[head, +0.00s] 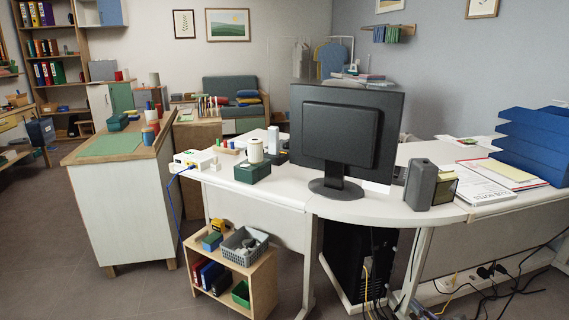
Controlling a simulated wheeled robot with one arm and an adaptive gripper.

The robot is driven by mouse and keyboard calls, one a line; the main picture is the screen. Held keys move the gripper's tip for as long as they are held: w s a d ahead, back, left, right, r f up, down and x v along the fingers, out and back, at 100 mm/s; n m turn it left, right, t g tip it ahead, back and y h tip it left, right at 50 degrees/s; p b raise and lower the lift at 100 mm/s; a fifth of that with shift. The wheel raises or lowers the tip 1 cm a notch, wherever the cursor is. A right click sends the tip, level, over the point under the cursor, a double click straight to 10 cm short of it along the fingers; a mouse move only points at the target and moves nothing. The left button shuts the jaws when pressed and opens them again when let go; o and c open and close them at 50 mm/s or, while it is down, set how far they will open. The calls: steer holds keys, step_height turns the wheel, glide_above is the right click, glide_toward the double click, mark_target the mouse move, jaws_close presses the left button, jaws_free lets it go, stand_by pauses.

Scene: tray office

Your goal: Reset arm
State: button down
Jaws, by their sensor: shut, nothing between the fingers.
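The task names no object. My gripper and arm do not show in the head view, so I cannot see where the gripper is.
A white desk (382,208) carries a black monitor (348,135), a dark speaker-like box (421,186) and blue stacked trays (533,145). A low wooden shelf (263,290) and a black computer tower (350,255) stand below. Cables (500,285) lie at lower right. Open floor (140,295) shows at lower left.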

steer(key=s+a+r+n+g+y+p, duration=0.2)
steer(key=a+r+n+g+y+p, duration=0.55)
steer(key=a+r, duration=1.35)
steer(key=s+a+r+n+g+h+p, duration=0.1)
steer(key=s+a+r+n+g+p, duration=0.4)
steer(key=s+a+r+n+g, duration=0.65)
steer(key=s+a+r+n+g+h+p, duration=0.1)
steer(key=s+r+n+h+p, duration=0.3)
steer(key=s, duration=0.5)
steer(key=s+a+r+n+g+h+p, duration=0.15)
steer(key=s+r+n+h+p, duration=0.3)
steer(key=s, duration=0.45)
steer(key=s+d+r+t+h+p, duration=0.1)
steer(key=s+d+r+h+p, duration=0.2)
steer(key=d, duration=0.3)
steer(key=s+d+r+n+t+h+p, duration=0.1)
steer(key=s+d+r+h+p, duration=0.3)
steer(key=s+d+r+p, duration=0.1)
steer(key=shift+s+d+r+h, duration=0.35)
steer(key=shift+s+d, duration=0.4)
steer(key=shift+d, duration=0.35)
steer(key=shift+n+t, duration=0.25)
